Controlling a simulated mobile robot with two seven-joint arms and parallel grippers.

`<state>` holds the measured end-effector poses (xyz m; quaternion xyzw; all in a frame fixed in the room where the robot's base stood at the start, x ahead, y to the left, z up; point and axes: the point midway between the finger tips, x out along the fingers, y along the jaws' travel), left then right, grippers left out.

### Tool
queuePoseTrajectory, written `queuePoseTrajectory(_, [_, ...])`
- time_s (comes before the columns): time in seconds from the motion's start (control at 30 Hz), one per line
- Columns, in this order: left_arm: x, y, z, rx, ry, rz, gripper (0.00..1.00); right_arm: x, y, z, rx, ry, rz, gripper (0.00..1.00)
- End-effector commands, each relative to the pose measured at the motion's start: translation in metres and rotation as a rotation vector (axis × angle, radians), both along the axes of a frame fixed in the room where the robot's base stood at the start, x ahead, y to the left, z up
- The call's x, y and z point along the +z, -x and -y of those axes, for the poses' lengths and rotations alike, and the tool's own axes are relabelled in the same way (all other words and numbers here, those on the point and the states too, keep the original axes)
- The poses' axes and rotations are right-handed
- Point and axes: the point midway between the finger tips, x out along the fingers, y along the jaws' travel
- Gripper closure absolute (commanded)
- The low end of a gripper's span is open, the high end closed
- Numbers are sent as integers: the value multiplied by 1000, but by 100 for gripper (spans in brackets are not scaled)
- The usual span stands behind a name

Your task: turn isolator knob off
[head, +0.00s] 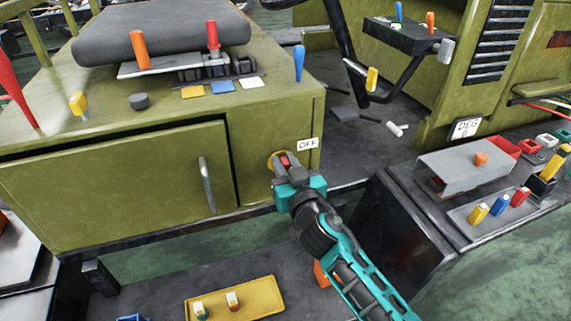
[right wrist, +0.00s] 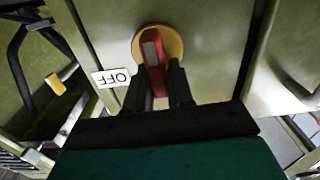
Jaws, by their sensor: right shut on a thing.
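The isolator knob has a red handle (right wrist: 154,62) on a round yellow plate (right wrist: 172,43), on the front of the green cabinet. In the head view the yellow plate (head: 273,160) shows at the cabinet's right part, mostly behind my gripper. My right gripper (head: 287,168) is shut on the red handle; in the right wrist view its two dark fingers (right wrist: 159,88) stand on either side of it. A white OFF label (head: 307,144) is right of the knob in the head view; it also shows in the right wrist view (right wrist: 111,78). My left gripper is not in view.
The cabinet door has a grey handle (head: 207,185) left of the knob. Levers and a black seat (head: 160,30) are on top. A dark side bench (head: 400,230) with a grey bracket (head: 462,168) stands right of my arm. A yellow tray (head: 262,300) lies below.

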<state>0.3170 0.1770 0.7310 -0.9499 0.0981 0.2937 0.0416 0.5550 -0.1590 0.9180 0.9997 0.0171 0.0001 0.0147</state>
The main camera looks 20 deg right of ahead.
Motion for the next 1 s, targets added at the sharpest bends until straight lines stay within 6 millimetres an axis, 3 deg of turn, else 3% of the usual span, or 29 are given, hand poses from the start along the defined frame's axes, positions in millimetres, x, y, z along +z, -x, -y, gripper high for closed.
queuePoseTrajectory(0.27, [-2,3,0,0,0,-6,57,0,0,-3,0,154,5,100])
queuePoseTrajectory(1.0, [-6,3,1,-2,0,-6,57,-7,1,-14,1,850,29,100])
